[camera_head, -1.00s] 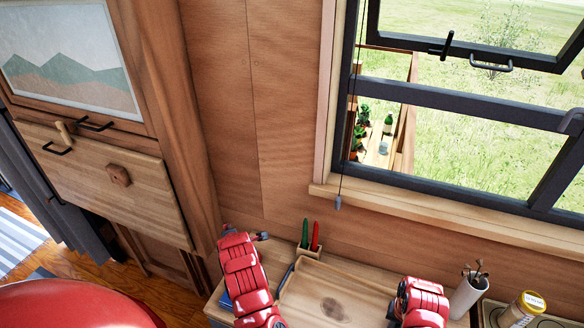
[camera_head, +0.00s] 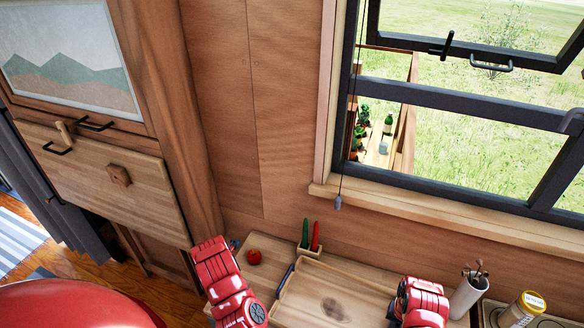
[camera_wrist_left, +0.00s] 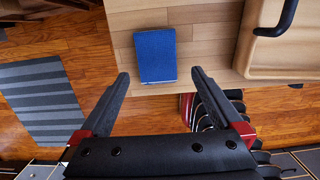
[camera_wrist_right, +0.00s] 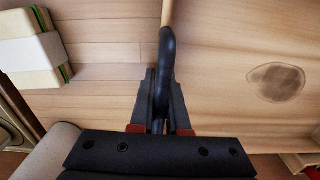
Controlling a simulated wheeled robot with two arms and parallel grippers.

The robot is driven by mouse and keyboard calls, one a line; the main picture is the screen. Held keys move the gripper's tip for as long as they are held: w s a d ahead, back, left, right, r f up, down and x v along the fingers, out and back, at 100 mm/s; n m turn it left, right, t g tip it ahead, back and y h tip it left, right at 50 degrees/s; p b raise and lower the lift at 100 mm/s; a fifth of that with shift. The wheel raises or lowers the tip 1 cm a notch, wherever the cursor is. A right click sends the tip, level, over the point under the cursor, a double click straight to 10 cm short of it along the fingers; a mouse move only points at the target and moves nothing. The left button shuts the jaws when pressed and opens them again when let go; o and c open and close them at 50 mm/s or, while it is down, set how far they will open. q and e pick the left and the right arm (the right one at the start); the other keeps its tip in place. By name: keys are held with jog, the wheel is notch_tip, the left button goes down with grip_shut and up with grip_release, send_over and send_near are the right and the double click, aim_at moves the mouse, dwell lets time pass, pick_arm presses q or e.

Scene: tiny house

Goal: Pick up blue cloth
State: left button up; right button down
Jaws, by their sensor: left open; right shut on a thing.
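The blue cloth (camera_wrist_left: 156,55) lies folded flat on the wooden counter, near its edge, in the left wrist view. My left gripper (camera_wrist_left: 160,73) is open and empty, with the cloth ahead between the lines of its fingers, apart from them. The cloth does not show in the head view, where my red left arm (camera_head: 228,285) covers part of the counter's left end. My right gripper (camera_wrist_right: 162,88) is shut on the black handle (camera_wrist_right: 167,45) of a wooden tray. The right fingertips are hidden in the head view.
The wooden tray (camera_head: 300,310) fills the middle of the counter. A red round fruit (camera_head: 254,257) and a holder with red and green handles (camera_head: 310,247) stand behind. A white cup (camera_head: 467,296) and a jar (camera_head: 522,311) are right. A wrapped sponge-like block (camera_wrist_right: 35,52) lies near my right gripper.

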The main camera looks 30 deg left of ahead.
pick_arm(q)
jog(key=shift+w+a+f, duration=0.1)
jog(key=shift+w+f, duration=0.05)
jog(key=shift+f, duration=0.85)
jog(key=shift+w+a+f, duration=0.1)
jog(key=shift+w+f, duration=0.1)
jog(key=shift+f, duration=0.8)
jog(key=shift+w+a+f, duration=0.1)
jog(key=shift+w+f, duration=0.05)
jog(key=shift+f, duration=0.85)
jog(key=c, duration=1.3)
notch_tip(320, 180, up, 10)
